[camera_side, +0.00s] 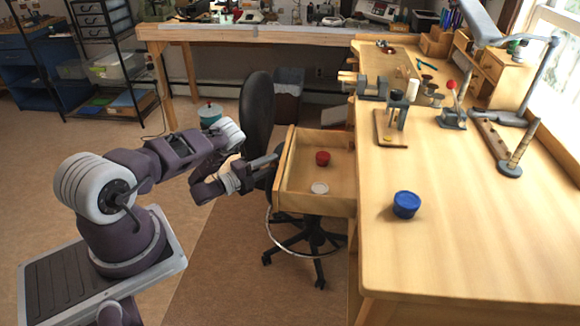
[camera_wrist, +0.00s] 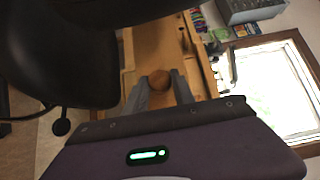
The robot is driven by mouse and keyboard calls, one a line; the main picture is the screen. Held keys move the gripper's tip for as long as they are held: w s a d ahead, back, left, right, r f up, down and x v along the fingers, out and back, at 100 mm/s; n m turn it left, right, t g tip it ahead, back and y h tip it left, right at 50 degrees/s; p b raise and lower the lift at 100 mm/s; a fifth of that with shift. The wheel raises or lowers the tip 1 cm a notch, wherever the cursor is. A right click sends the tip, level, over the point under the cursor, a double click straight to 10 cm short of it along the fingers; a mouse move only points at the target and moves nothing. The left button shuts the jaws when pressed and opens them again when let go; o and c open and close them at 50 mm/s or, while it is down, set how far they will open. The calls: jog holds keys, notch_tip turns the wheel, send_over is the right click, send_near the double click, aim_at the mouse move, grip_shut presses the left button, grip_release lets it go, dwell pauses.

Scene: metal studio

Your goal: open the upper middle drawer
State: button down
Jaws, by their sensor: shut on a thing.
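The wooden drawer (camera_side: 290,207) stands pulled well out from the left side of the workbench in the side view. Inside it lie a red round container (camera_side: 322,158) and a flat white disc (camera_side: 319,188). My gripper (camera_side: 274,161) is at the drawer's front panel, on the left. In the wrist view my gripper (camera_wrist: 161,88) has its two fingers on either side of a round brown wooden knob (camera_wrist: 160,79) and is shut on it. The knob is hidden in the side view.
The workbench (camera_side: 470,250) carries a blue lidded jar (camera_side: 406,204), a small press (camera_side: 452,115) and other tools. A black office chair (camera_side: 258,115) stands close behind my gripper and the drawer. The floor (camera_side: 215,265) in front of the chair is open.

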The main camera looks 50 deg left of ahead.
jog(key=shift+s+a, duration=1.5)
jog(key=shift+a, duration=0.05)
jog(key=c, duration=1.1)
grip_release()
